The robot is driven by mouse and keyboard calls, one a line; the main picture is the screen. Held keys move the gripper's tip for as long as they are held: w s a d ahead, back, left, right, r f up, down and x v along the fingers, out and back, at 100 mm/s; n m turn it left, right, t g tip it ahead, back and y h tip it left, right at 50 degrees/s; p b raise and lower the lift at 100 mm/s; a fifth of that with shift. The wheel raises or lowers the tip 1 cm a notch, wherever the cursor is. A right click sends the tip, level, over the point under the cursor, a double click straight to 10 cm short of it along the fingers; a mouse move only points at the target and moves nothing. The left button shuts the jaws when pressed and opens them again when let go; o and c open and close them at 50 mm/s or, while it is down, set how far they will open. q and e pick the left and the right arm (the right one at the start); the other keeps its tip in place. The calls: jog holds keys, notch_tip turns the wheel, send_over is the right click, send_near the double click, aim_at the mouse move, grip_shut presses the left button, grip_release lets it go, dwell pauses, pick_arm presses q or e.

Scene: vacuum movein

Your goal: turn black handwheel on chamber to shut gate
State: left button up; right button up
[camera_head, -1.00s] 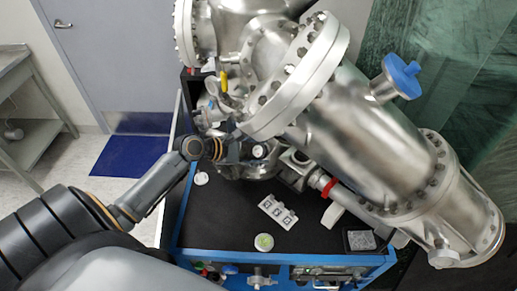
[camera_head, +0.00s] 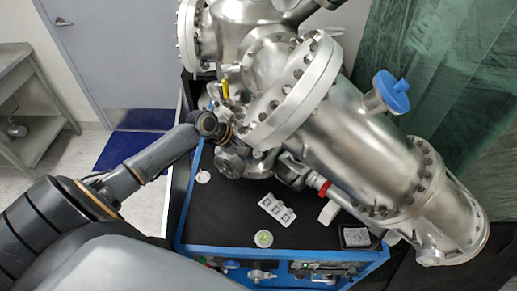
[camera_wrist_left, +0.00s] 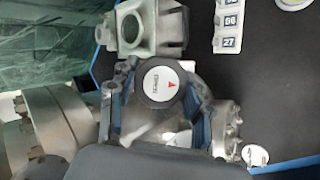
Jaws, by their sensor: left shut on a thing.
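The chamber (camera_head: 350,115) is a large shiny steel vessel with bolted flanges on a black-topped blue bench. Its handwheel shows in the left wrist view as a round black rim with a white cap and red mark (camera_wrist_left: 158,82). My left gripper (camera_wrist_left: 158,98) has one finger on each side of the handwheel and is shut on it. In the head view my left gripper (camera_head: 246,141) reaches in from the left beneath the big flange, and the handwheel is mostly hidden there. The gate cannot be seen. My right gripper is not in view.
A white numbered block (camera_head: 277,209) and a round yellow-green-topped item (camera_head: 263,239) lie on the bench top (camera_head: 225,215). A dark square tray (camera_head: 356,237) sits at its right. A blue-capped port (camera_head: 391,91) juts from the chamber. The bench's middle is clear.

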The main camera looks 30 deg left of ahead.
pick_arm(q)
jog(key=shift+m+g+y+p, duration=0.3)
jog(key=shift+m+p, duration=0.25)
jog(key=shift+m, duration=0.65)
jog(key=shift+f, duration=0.1)
jog(key=o, duration=1.2)
jog(key=shift+c, duration=0.2)
jog(key=v, duration=1.2)
jog(key=shift+d, duration=0.15)
